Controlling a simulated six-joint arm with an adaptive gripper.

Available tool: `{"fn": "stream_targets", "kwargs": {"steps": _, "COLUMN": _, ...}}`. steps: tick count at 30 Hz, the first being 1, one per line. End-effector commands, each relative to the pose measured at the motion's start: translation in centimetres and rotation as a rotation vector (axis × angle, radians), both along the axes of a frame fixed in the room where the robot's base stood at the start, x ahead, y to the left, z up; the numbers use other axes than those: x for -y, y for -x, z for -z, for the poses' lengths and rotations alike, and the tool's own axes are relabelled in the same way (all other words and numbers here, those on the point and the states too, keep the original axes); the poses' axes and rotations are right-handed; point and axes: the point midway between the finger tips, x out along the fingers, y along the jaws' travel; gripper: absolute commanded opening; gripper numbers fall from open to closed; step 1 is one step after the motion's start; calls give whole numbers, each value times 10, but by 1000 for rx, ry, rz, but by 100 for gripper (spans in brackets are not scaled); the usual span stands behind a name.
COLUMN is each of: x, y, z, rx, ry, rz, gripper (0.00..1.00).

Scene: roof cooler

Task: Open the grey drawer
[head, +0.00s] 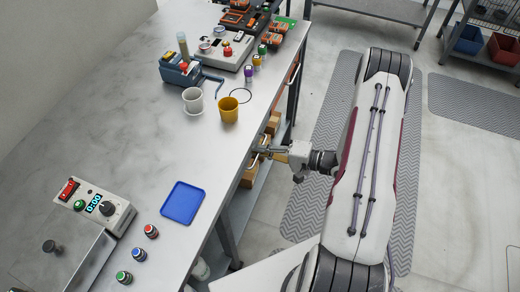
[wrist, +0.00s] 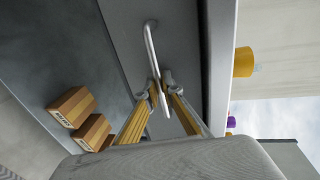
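The grey drawer (wrist: 125,32) shows its front in the wrist view, under the workbench top. Its pale bar handle (wrist: 150,42) runs down the picture toward my fingertips. My gripper (wrist: 160,87) has its two fingers close together on either side of the handle's lower end, and it looks shut on the bar. In the head view, my gripper (head: 268,151) is at the bench's right side, just below the edge of the top. There the drawer front is mostly hidden by the bench top and my gripper. I cannot tell whether the drawer stands slightly out.
Cardboard boxes (wrist: 72,106) sit on a lower shelf beside the drawer. On the bench (head: 120,100), a yellow mug (head: 228,109) and a white cup (head: 193,100) stand near the right edge, and a blue tray (head: 183,202) lies nearer the front.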

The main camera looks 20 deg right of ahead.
Motion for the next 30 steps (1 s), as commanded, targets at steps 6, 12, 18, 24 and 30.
{"fn": "stream_targets", "kwargs": {"steps": 6, "x": 3, "y": 2, "z": 0, "rx": 0, "ry": 0, "rz": 1, "gripper": 0}}
{"fn": "stream_targets", "kwargs": {"steps": 12, "x": 13, "y": 12, "z": 0, "rx": 0, "ry": 0, "rz": 3, "gripper": 0}}
{"fn": "stream_targets", "kwargs": {"steps": 18, "x": 32, "y": 30, "z": 0, "rx": 0, "ry": 0, "rz": 5, "gripper": 0}}
{"fn": "stream_targets", "kwargs": {"steps": 24, "x": 57, "y": 55, "z": 0, "rx": 1, "ry": 1, "rz": 6, "gripper": 0}}
{"fn": "stream_targets", "kwargs": {"steps": 30, "x": 84, "y": 81, "z": 0, "rx": 2, "ry": 2, "rz": 6, "gripper": 0}}
